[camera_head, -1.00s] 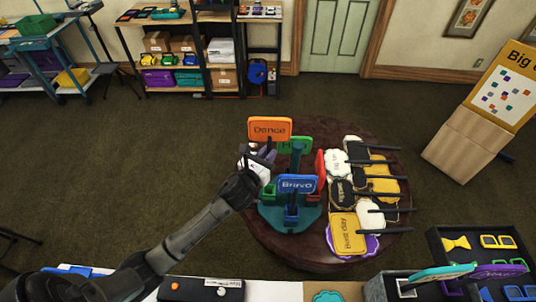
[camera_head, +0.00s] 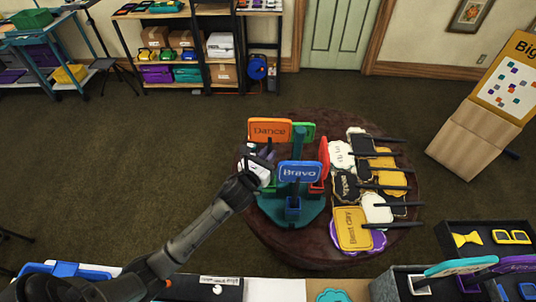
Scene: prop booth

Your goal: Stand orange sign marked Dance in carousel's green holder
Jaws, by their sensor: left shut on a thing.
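The orange sign marked Dance (camera_head: 269,131) is upright, with its text facing me, above the left side of the carousel. My left gripper (camera_head: 264,160) is shut on its lower part, which the gripper largely hides. The carousel has a round teal base (camera_head: 287,217) on the brown table. A bit of green (camera_head: 270,187), seemingly the green holder, shows just below my gripper. I cannot tell whether the sign's lower end is inside it. My right gripper is not in view.
A blue Bravo sign (camera_head: 299,172) stands at the carousel's front, a red sign (camera_head: 323,161) at its right, a green sign (camera_head: 309,130) behind. Several signs with black handles, including a yellow one (camera_head: 352,230), crowd the right of the brown table (camera_head: 262,228). A prop counter runs along the front.

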